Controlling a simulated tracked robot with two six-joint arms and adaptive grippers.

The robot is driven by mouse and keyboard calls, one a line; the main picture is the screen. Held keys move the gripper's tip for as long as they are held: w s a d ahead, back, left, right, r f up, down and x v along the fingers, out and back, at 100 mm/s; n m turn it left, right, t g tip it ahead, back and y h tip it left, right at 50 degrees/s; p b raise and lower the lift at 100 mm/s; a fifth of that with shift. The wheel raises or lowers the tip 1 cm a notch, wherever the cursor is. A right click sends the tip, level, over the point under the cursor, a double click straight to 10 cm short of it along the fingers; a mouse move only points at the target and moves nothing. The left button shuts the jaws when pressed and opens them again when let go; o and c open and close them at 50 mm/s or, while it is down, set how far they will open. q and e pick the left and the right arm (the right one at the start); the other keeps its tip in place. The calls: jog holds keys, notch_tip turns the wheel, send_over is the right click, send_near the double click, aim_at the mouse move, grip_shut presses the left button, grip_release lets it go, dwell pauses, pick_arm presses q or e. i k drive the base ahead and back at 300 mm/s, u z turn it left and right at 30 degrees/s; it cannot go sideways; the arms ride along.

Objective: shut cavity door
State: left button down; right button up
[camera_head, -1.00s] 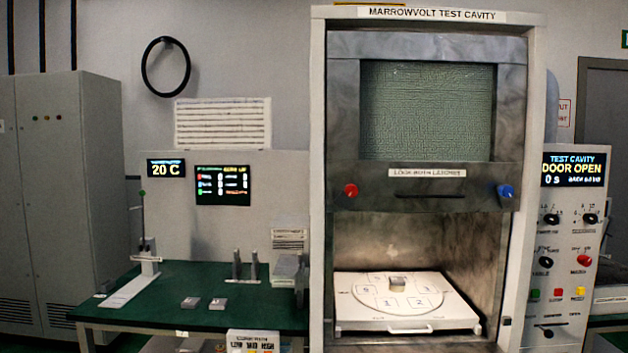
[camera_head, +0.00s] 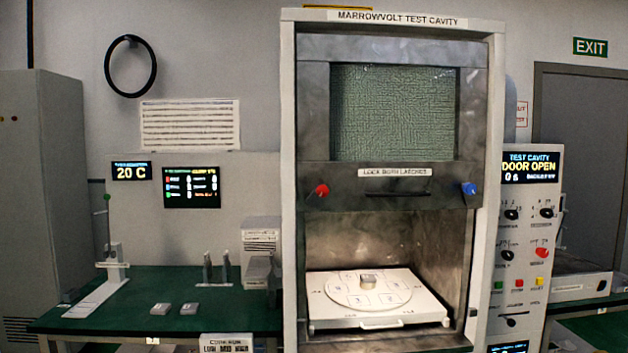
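The cavity door (camera_head: 392,181) is a grey metal panel with a meshed window (camera_head: 393,112), raised in the upper part of the test cavity frame (camera_head: 288,150). A dark handle slot (camera_head: 398,187) is in its lower band, under a label about locking both latches. A red latch knob (camera_head: 321,190) is at its lower left and a blue one (camera_head: 469,188) at its lower right. The cavity below is open and shows a white tray (camera_head: 432,308) with a round numbered plate and a small grey block (camera_head: 369,276) on it. Neither of my grippers is in view.
The control panel (camera_head: 525,240) right of the cavity reads DOOR OPEN. A green bench (camera_head: 130,290) at the left holds small grey blocks (camera_head: 160,309), a stand (camera_head: 114,262) and upright dark pieces (camera_head: 207,268). A tall grey cabinet (camera_head: 50,180) stands at far left.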

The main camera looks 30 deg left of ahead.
aim_at(361, 186)
jog(key=u, duration=0.05)
jog(key=i, duration=1)
jog(key=z, duration=0.05)
